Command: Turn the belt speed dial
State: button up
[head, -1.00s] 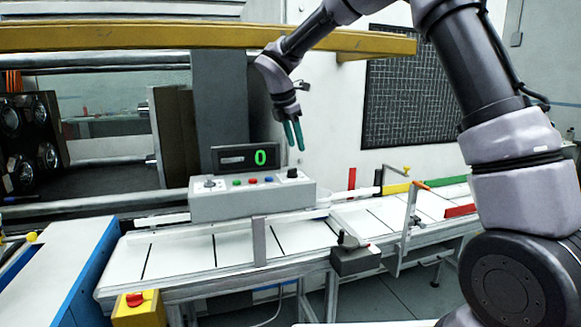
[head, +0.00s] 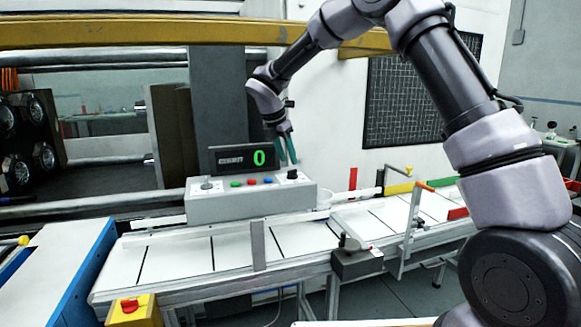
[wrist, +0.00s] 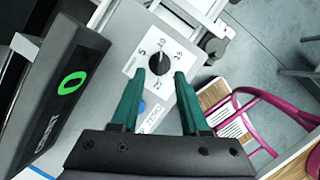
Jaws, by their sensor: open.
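The belt speed dial is a black ribbed knob (head: 292,174) at the right end of the grey control box (head: 225,204). In the wrist view the knob (wrist: 160,63) sits on a white scale plate, roughly centred between and just beyond my fingertips. My gripper (head: 289,160) is open, its two green fingers pointing down just above the dial. The gap between fingers (wrist: 158,75) is empty, and I see no contact with the knob. The display (head: 243,158) behind the box reads a green 0.
The box also carries red, green and blue buttons and a grey knob (head: 207,184) at its left. The display stands close beside my gripper on the left. A white belt (head: 180,252) runs in front. A red knob on a yellow box (head: 130,304) is at front left.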

aim_at(291, 170)
jog(key=shift+x, duration=2.15)
grip_shut()
jog(key=m+g, duration=0.1)
jog(key=m, duration=0.2)
jog(key=m+h, duration=0.1)
jog(key=m, duration=0.1)
jog(key=shift+w+a+m+g, duration=0.15)
jog(key=shift+w+m+g, duration=0.05)
jog(key=shift+m+g, duration=0.2)
jog(key=m+g, duration=0.2)
jog(key=m, duration=0.3)
jog(key=shift+w+m, duration=0.2)
jog(key=shift+m, duration=0.2)
jog(key=shift+g, duration=0.3)
